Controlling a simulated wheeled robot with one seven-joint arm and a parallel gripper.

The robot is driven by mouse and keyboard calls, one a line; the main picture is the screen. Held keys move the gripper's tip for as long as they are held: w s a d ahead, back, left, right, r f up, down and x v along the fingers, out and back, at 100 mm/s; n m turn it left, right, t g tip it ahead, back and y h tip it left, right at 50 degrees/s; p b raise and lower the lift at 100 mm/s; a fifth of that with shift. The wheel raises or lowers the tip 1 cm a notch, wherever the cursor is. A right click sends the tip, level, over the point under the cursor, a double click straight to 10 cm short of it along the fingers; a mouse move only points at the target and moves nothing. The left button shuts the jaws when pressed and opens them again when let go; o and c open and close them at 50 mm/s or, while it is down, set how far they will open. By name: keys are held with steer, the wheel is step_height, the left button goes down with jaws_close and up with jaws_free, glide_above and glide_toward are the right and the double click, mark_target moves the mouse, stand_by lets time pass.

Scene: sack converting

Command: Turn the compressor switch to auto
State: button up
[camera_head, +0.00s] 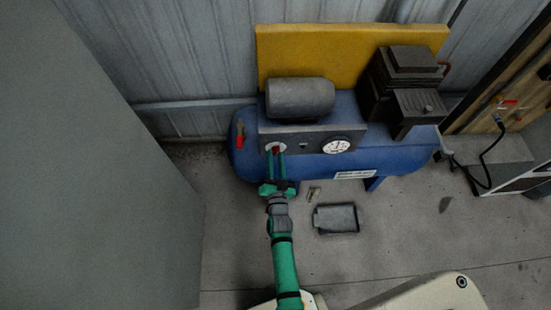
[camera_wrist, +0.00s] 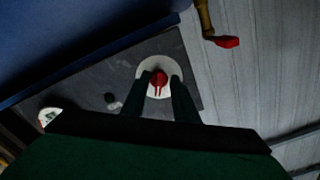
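The compressor (camera_head: 215,0) is not marked there; its blue tank (camera_head: 390,158) stands against the wall with a grey control panel (camera_head: 312,137) on its front. The compressor switch is a red knob (camera_wrist: 159,78) on a round white plate (camera_wrist: 146,70) at the panel's left end in the head view. My gripper (camera_head: 276,150) reaches up to the switch. In the wrist view its two dark green fingers (camera_wrist: 158,92) stand apart, one on each side of the knob's lower part. I cannot tell whether they touch it. The plate's markings are too small to read.
A white pressure gauge (camera_head: 336,146) sits right of the switch. A red-handled valve (camera_head: 240,138) is at the tank's left end. A grey tray (camera_head: 336,219) lies on the floor below. A tall grey surface (camera_head: 90,170) fills the left.

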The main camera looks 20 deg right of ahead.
steer(key=shift+s, duration=0.25)
steer(key=v, duration=1)
steer(key=shift+s, duration=0.25)
steer(key=shift+a, duration=0.1)
steer(key=s+a+r+n+y, duration=0.1)
steer(key=s+a+r+n, duration=0.2)
steer(key=s, duration=0.5)
steer(key=s+a+r+n+g+y, duration=0.1)
steer(key=s+a+r+n+y, duration=0.1)
steer(key=s+a+r, duration=0.4)
steer(key=s+a+r+n+g+y, duration=0.1)
steer(key=s+a+r+n, duration=0.3)
steer(key=s+r, duration=0.4)
steer(key=s+y, duration=0.1)
steer(key=s, duration=0.1)
steer(key=shift+s+a+r, duration=0.25)
steer(key=shift+s+a, duration=0.05)
